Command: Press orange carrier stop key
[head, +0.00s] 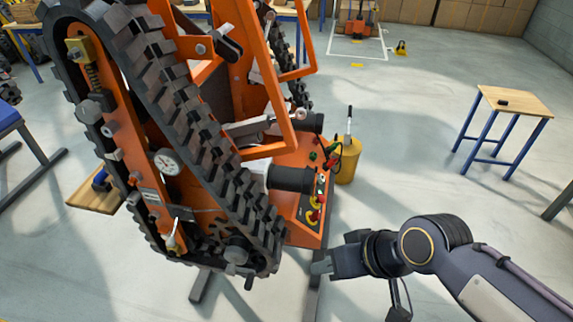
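The orange carrier (293,222) with black rubber tracks fills the left and middle of the head view and is steeply tilted. A control panel on its right end carries small keys: a red one on a yellow disc (313,216) at the lower edge, another red and yellow one just above it, and a green one higher up. I cannot read any labels. My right gripper (319,267) is below the panel and apart from it, its fingers pointing left. I cannot see a gap between them. My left gripper is not in view.
A yellow bin (346,160) with a handle sticking out stands right behind the panel. A small wooden table (516,100) with blue legs stands at the right, with a dark item on it. The floor between them is clear. Cardboard boxes line the back wall.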

